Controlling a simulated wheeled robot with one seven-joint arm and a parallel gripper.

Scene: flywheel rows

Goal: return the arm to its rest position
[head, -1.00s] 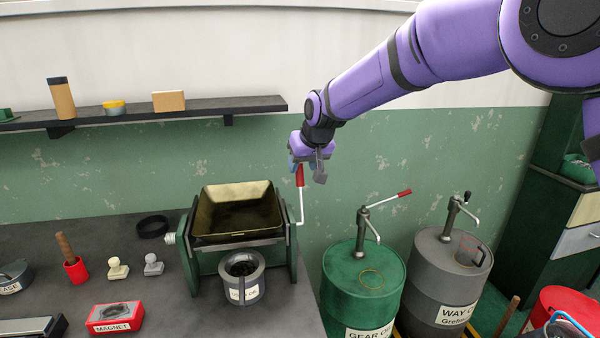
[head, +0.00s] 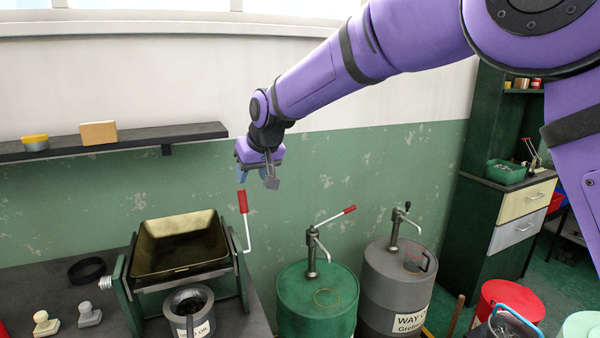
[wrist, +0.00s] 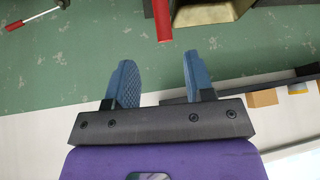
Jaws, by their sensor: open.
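My purple arm reaches in from the upper right in the head view. My gripper (head: 257,177) hangs at its end, above and a little right of the red crank handle (head: 243,201), apart from it. In the wrist view the two blue fingers (wrist: 156,82) stand apart with nothing between them. The red handle (wrist: 163,20) shows just beyond the gap between the fingertips. The handle belongs to a white crank on the right side of a green stand holding a tilting brass-coloured pan (head: 178,268).
A dark shelf (head: 195,132) on the wall holds a tin and a box, left of my gripper. A green drum (head: 318,315) and a grey drum (head: 385,285) with hand pumps stand at right. A dark green cabinet (head: 490,225) stands farther right. The wall area around the gripper is clear.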

